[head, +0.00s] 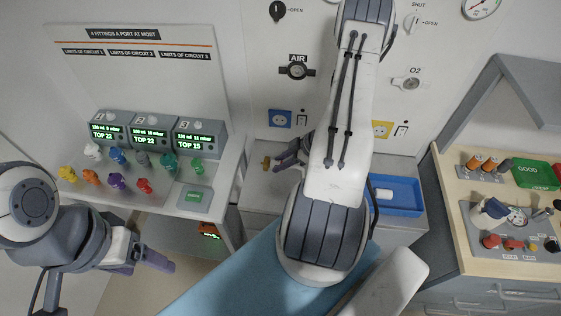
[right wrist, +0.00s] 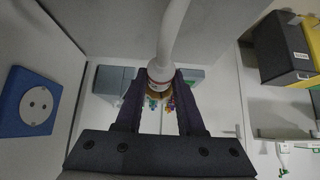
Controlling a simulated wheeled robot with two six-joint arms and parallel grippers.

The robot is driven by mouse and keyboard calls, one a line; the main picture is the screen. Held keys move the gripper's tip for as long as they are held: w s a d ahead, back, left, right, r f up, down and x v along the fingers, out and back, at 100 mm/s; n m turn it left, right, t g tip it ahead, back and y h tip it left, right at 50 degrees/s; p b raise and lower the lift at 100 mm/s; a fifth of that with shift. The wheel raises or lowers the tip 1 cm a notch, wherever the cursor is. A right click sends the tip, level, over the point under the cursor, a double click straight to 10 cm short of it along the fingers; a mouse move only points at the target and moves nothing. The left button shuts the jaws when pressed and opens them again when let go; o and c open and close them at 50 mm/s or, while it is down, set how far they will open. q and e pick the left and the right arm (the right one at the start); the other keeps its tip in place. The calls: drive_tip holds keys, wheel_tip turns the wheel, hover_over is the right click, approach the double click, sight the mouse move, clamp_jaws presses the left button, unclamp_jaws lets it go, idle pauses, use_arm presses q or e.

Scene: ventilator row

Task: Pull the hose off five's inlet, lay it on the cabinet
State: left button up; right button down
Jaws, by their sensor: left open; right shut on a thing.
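My right gripper (head: 278,160) is over the grey surface by the back wall, partly hidden by my own right arm. In the right wrist view the gripper (right wrist: 160,95) is shut on the white hose (right wrist: 174,30) at its end collar, which has a red mark and a brass-coloured ring. In the head view a small brass piece (head: 266,162) shows at the fingertips; the rest of the hose is hidden. I cannot tell which machine is five, and no inlet shows at the hose end. My left gripper (head: 152,262) is open and empty at lower left.
A white table (head: 228,185) at left holds three units with green displays (head: 150,132) and several coloured fittings. A blue tray (head: 398,195) stands right of my arm. A wood-topped cabinet (head: 450,185) with a grey panel stands at right. A blue wall socket (head: 280,118) is behind my right gripper.

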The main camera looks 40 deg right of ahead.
drive_tip(key=shift+f+b, duration=2.4)
drive_tip(key=shift+f, duration=0.25)
drive_tip(key=shift+c, duration=2.2)
unclamp_jaws()
drive_tip(key=shift+r, duration=0.1)
drive_tip(key=s+d+r+p, duration=0.2)
drive_tip(key=r+p, duration=0.2)
drive_tip(key=r, duration=0.4)
drive_tip(key=s+d+r+p, duration=0.2)
drive_tip(key=s+r+p, duration=0.1)
drive_tip(key=r+p, duration=0.2)
wheel_tip(320, 180, up, 3)
drive_tip(key=shift+d+f, duration=0.1)
drive_tip(key=shift+d, duration=0.05)
drive_tip(key=shift+s, duration=0.1)
